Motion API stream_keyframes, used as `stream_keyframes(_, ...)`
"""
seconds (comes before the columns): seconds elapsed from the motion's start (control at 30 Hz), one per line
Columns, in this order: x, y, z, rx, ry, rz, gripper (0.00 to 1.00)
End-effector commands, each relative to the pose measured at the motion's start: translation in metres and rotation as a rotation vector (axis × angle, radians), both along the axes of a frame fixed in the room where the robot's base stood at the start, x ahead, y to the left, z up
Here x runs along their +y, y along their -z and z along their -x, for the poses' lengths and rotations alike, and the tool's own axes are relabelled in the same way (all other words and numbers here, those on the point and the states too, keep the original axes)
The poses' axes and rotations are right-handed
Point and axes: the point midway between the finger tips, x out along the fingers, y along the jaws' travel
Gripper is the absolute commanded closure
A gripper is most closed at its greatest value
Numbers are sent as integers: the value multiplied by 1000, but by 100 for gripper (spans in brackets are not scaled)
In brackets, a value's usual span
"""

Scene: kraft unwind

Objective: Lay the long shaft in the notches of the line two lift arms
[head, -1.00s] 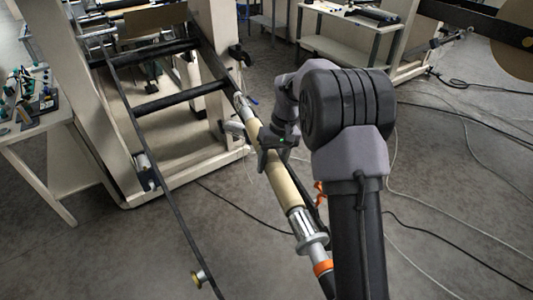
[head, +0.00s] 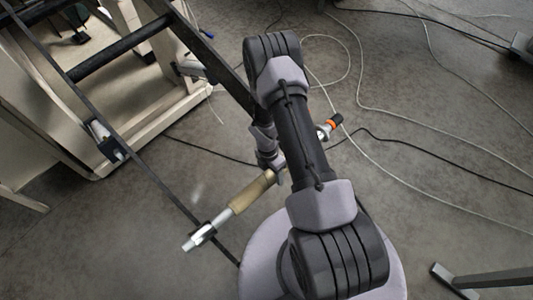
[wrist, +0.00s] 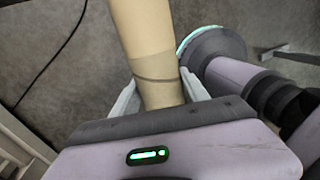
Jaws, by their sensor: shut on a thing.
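My gripper (head: 272,163) is shut around the tan core, which also shows between the fingers in the wrist view (wrist: 150,50). Two dark lift arms slope down from the machine: a left arm (head: 150,172) and a right arm (head: 215,65). The shaft's left end crosses the left arm in the picture; I cannot tell whether they touch. My arm hides part of the shaft and the right arm's lower end. Notches are not clear.
The beige machine frame (head: 150,120) with a black crossbar (head: 120,50) stands at upper left. Cables (head: 400,140) lie on the grey floor at right. A dark stand leg (head: 490,280) is at lower right.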

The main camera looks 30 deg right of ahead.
Motion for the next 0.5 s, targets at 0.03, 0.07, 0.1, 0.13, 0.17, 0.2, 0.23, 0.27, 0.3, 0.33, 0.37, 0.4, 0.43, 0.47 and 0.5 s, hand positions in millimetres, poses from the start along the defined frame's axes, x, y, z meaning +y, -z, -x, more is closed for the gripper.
stream_keyframes(0.03,1,3,4,0,-25,-2,100)
stream_keyframes(0.07,0,6,3,-1,-43,-1,100)
stream_keyframes(0.1,0,8,3,-2,-63,0,100)
stream_keyframes(0.13,0,9,3,-2,-76,0,100)
stream_keyframes(0.17,0,10,3,-2,-85,0,100)
stream_keyframes(0.2,-1,11,3,-3,-94,0,100)
stream_keyframes(0.23,-1,12,3,-3,-98,0,100)
stream_keyframes(0.27,-1,12,3,-3,-100,0,100)
stream_keyframes(0.3,-1,14,3,-3,-102,0,100)
stream_keyframes(0.33,-1,14,3,-3,-102,0,100)
stream_keyframes(0.37,-1,16,3,-2,-102,0,100)
stream_keyframes(0.4,-1,18,3,-2,-101,1,100)
stream_keyframes(0.43,-1,20,3,-2,-101,1,100)
stream_keyframes(0.47,-1,22,3,-2,-101,1,100)
stream_keyframes(0.5,-1,25,3,-2,-101,1,100)
